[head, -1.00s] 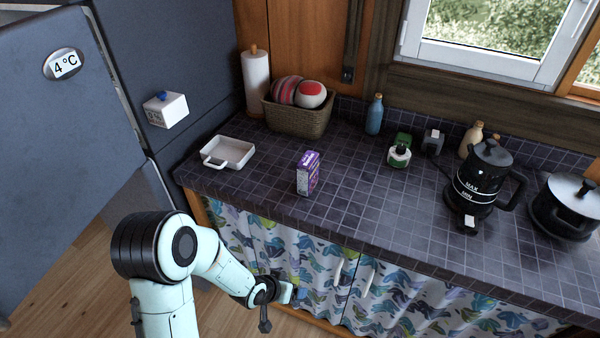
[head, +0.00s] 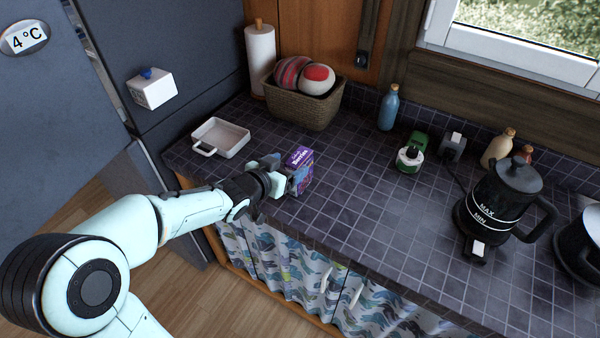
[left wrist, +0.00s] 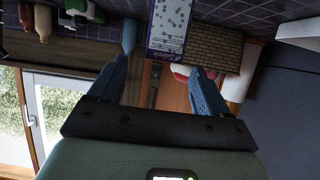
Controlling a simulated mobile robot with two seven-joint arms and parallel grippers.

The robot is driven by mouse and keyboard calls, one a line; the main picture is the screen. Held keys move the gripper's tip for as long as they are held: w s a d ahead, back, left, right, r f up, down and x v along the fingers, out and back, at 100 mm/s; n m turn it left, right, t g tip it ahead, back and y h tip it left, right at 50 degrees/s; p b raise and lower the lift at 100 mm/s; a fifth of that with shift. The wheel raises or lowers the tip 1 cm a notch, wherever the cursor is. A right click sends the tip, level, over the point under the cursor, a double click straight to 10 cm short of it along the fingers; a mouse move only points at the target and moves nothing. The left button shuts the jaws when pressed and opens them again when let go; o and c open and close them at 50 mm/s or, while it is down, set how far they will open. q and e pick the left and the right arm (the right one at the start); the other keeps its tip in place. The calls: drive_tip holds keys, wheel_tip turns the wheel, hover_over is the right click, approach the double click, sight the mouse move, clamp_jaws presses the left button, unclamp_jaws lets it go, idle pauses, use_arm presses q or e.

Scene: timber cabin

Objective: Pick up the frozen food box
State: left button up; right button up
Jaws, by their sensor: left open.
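The frozen food box (head: 299,170), a small purple carton with berry print, stands upright on the dark tiled counter (head: 345,215). My left gripper (head: 281,173) is open at the left side of the box, partly covering its lower left. In the left wrist view, which is upside down, the box (left wrist: 168,30) shows beyond and between the spread blue fingers of the gripper (left wrist: 160,68). I cannot tell whether a finger touches it. My right gripper is not in view.
A white tray (head: 222,133) lies left of the box, and a wicker basket (head: 302,108) with balls stands behind it. The counter just right of the box is clear.

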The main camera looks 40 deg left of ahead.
sight(299, 157)
use_arm(q)
drive_tip(key=x, duration=0.6)
drive_tip(key=shift+w+a, duration=0.15)
drive_tip(key=shift+w, duration=0.3)
drive_tip(key=shift+s, duration=0.1)
drive_tip(key=shift+r, duration=0.1)
clamp_jaws()
